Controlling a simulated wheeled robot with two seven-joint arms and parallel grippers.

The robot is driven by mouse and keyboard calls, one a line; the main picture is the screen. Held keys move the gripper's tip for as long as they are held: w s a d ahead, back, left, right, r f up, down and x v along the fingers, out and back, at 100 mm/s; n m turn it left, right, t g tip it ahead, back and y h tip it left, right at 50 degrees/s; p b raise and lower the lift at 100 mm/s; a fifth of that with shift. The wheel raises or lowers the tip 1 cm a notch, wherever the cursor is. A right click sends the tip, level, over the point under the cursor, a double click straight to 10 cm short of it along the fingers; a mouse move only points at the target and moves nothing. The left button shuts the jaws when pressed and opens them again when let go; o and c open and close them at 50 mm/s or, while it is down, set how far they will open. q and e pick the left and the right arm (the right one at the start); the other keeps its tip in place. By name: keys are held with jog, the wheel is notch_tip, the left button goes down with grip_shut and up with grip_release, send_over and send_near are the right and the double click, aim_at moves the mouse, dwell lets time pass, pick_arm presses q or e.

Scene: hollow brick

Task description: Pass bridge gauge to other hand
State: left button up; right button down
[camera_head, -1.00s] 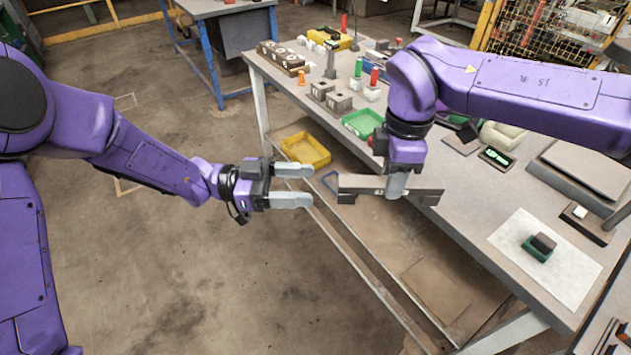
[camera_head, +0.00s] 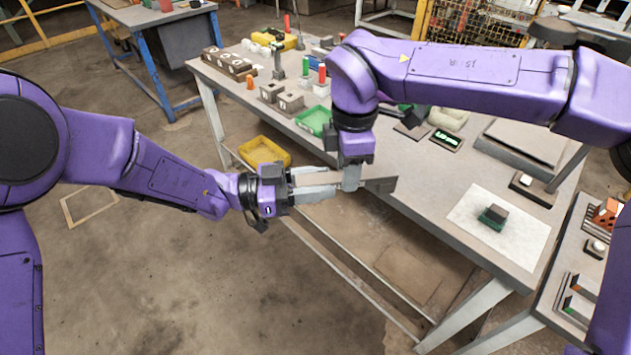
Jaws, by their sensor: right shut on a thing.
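The bridge gauge (camera_head: 380,185) is a flat grey bar with short feet at its ends. My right gripper (camera_head: 350,181) points down and is shut on the middle of the gauge, holding it in the air off the table's near edge. My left gripper (camera_head: 316,182) comes in from the left with its two pale fingers apart. The left end of the gauge lies at these fingers and is mostly hidden by them. I cannot tell whether they touch it.
The workbench (camera_head: 415,180) behind holds a green tray (camera_head: 314,121), grey blocks and a white sheet (camera_head: 515,243) with a small green and dark block. A yellow bin (camera_head: 264,152) sits on the lower shelf.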

pick_arm(q)
jog(key=c, duration=0.5)
grip_shut()
pick_arm(e)
jog(key=c, duration=0.7)
grip_release()
